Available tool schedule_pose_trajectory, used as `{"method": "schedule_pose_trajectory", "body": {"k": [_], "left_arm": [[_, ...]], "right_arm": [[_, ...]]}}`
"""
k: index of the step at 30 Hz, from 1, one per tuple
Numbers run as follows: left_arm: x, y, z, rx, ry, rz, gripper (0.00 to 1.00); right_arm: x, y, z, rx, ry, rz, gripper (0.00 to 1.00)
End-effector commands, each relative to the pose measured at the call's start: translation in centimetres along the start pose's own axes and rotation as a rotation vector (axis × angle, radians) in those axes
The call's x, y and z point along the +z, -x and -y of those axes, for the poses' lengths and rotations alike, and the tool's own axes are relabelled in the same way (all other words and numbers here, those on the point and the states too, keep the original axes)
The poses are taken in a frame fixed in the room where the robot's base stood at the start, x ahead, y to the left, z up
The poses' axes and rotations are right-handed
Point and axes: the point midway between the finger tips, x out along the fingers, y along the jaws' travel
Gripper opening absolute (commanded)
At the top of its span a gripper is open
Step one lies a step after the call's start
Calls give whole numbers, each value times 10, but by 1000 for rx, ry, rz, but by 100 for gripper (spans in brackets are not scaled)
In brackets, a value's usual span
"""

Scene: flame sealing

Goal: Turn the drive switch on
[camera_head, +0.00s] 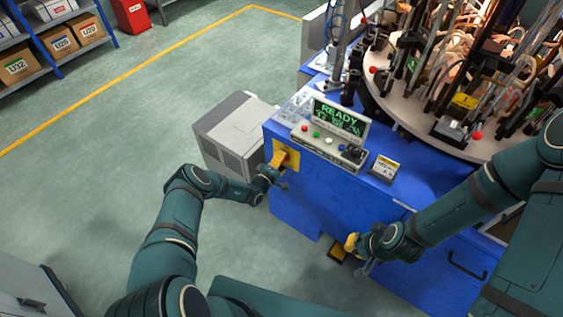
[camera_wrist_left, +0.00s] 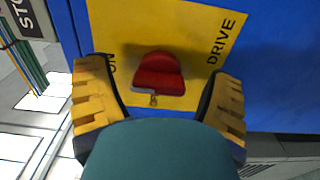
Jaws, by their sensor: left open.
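The red drive switch (camera_wrist_left: 158,72) is a rotary knob on a yellow plate (camera_wrist_left: 200,30) marked "DRIVE" and "ON", the latter partly hidden by a finger. In the head view the plate (camera_head: 292,157) is on the left end of the blue cabinet. My left gripper (camera_wrist_left: 160,82) is open, its yellow fingers on either side of the knob with visible gaps; I see no contact. It also shows in the head view (camera_head: 277,164) at the plate. My right gripper (camera_head: 352,243) hangs low in front of the cabinet; its finger opening is too small to tell.
The blue cabinet (camera_head: 300,205) carries a control panel (camera_head: 330,145) with a screen reading "READY" and a round carousel (camera_head: 420,125). A grey box unit (camera_head: 228,130) stands close to my left arm. Open floor lies left; shelves with boxes (camera_head: 60,42) are far left.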

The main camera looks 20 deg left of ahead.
Motion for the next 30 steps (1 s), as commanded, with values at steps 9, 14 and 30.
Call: {"method": "schedule_pose_trajectory", "body": {"k": [9, 14, 30], "left_arm": [[-1, 31, 0, -3, 3, -1, 83], [-2, 65, 0, -2, 2, -3, 83], [0, 120, 0, 0, 0, 0, 83]], "right_arm": [[0, 0, 0, 0, 0, 0, 0], [0, 0, 0, 0, 0, 0, 0], [0, 0, 0, 0, 0, 0, 0]]}}
